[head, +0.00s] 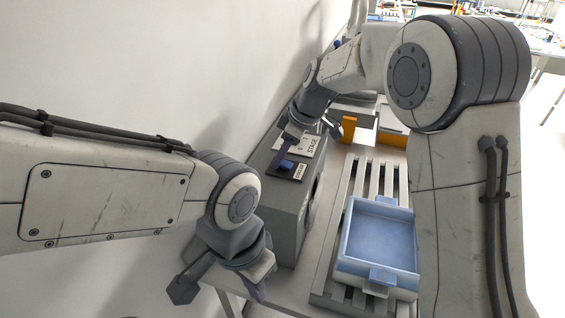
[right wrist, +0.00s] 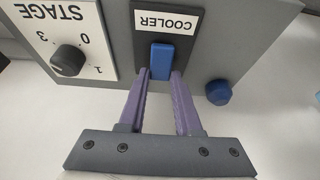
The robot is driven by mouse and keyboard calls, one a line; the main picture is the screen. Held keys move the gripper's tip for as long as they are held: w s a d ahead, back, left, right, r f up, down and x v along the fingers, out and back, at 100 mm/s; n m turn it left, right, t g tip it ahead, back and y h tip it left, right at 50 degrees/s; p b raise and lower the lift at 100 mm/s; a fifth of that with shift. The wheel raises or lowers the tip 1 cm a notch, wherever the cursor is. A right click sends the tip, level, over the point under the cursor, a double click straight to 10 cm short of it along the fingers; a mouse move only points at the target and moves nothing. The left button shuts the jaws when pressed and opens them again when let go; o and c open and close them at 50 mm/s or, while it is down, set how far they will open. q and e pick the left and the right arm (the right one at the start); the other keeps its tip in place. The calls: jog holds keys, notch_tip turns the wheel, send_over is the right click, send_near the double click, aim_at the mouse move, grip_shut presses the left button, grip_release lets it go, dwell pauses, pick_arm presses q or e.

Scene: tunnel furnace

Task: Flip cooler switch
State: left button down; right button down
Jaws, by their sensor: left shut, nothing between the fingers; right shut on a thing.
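The cooler switch (right wrist: 161,58) is a blue block on a black plate under a COOLER label (right wrist: 166,20). It also shows in the head view (head: 286,164) on top of the grey control box (head: 262,185). My right gripper (right wrist: 161,76) has its two purple fingertips at the near end of the switch, one on each side, and is shut on it. The switch's tilt is hard to tell. My left gripper (head: 258,291) is shut and empty, low in the head view, in front of the box's near end.
A STAGE dial (right wrist: 68,60) sits beside the cooler plate, and a blue knob (right wrist: 218,92) on the box's other side. A blue tray (head: 380,236) rests on the slatted conveyor (head: 340,225) right of the box. A white wall (head: 130,70) runs along the left.

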jog(key=shift+s+a, duration=0.1)
jog(key=shift+s, duration=0.05)
jog(key=c, duration=0.6)
grip_release()
jog(key=shift+r, duration=0.1)
jog(key=shift+r, duration=0.25)
jog(key=b+v, duration=0.2)
jog(key=v, duration=0.8)
jog(key=shift+f, duration=0.1)
